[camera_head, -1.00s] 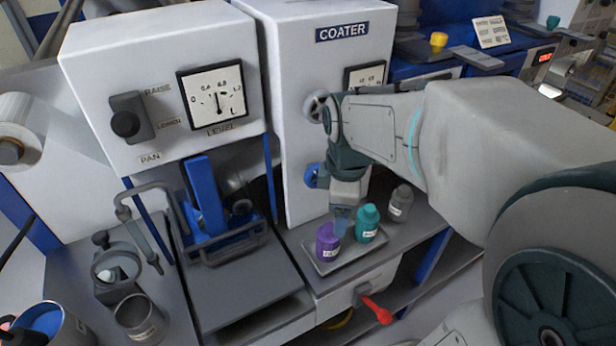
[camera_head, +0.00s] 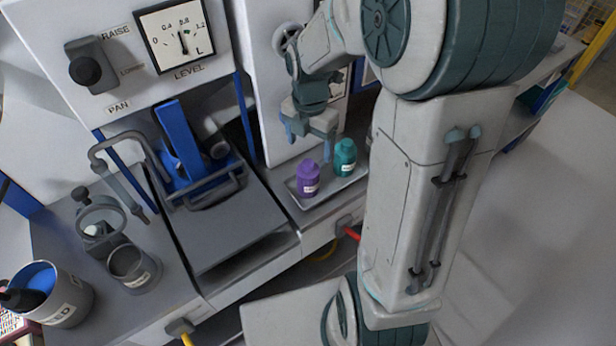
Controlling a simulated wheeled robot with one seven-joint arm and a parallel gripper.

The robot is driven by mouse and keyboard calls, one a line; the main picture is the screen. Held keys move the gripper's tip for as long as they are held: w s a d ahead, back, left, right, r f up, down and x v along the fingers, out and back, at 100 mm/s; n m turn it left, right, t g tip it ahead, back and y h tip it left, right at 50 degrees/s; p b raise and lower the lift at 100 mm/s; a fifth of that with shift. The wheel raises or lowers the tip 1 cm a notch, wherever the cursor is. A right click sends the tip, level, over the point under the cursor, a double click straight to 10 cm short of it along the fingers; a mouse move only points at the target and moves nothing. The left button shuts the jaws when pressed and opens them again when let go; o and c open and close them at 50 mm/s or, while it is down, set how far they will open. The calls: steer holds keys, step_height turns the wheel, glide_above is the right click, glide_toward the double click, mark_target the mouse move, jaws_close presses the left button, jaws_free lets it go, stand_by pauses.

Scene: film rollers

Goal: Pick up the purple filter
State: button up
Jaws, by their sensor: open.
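The purple filter (camera_head: 308,180) is a small purple bottle-like piece with a pale label. It stands upright near the left end of a shallow grey tray (camera_head: 318,201). A teal bottle (camera_head: 345,160) stands just right of it on the same tray. My gripper (camera_head: 309,150) is open and points down, above and slightly behind the purple filter. One finger hangs to the left of the filter and the other between the two bottles. I cannot tell whether either finger touches anything.
The white coater cabinet (camera_head: 262,100) rises close behind the tray. A blue mechanism with a grey handle (camera_head: 215,190) stands to the left. A grey cup (camera_head: 133,268) and a labelled bucket (camera_head: 62,300) are farther left. My arm covers the area right of the tray.

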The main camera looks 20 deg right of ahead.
mark_target(308, 162)
steer(key=shift+a+f+p, duration=0.15)
steer(key=shift+f+p, duration=0.05)
steer(key=shift+f, duration=1.7)
steer(key=shift+a+f+p, duration=0.1)
steer(key=shift+f+p, duration=0.1)
steer(key=shift+f, duration=1.65)
steer(key=c, duration=1.3)
steer(key=shift+c, duration=0.2)
steer(key=shift+r, duration=0.15)
